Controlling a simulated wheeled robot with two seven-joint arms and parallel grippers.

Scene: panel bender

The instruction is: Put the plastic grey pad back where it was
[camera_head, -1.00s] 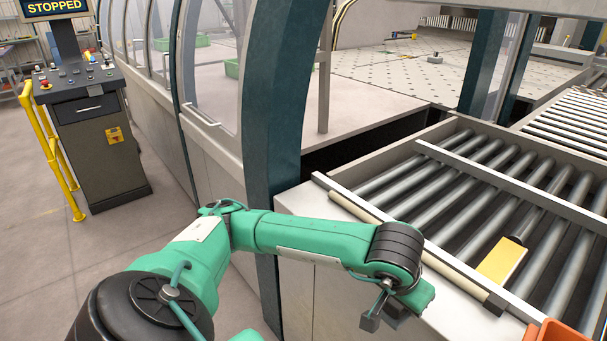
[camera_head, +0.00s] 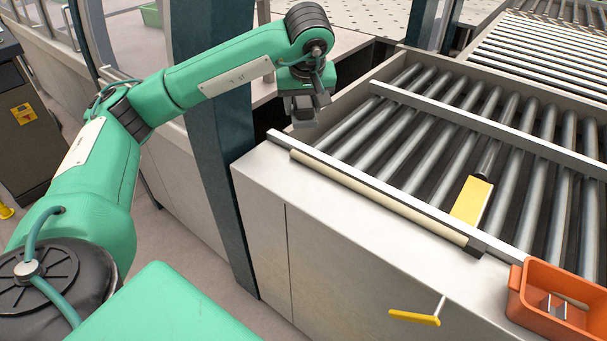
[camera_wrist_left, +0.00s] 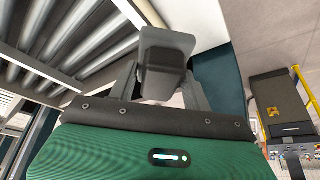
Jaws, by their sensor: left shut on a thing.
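My left gripper (camera_head: 305,100) is raised over the far left corner of the roller bed, near the blue-green post. It is shut on a small grey block, which looks like the plastic grey pad (camera_head: 302,117). In the left wrist view the grey pad (camera_wrist_left: 168,40) sticks out beyond the fingers, with a darker part between them. It is held up, apart from the rollers as far as I can tell. My right gripper is in neither view.
The roller bed (camera_head: 375,183) has a cream strip along its front rail. A yellow block (camera_head: 472,200) lies on the rollers. An orange bin (camera_head: 540,318) with small items sits at lower right. A yellow-handled tool (camera_head: 415,317) is by the front panel. A blue-green post (camera_head: 215,130) stands behind my arm.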

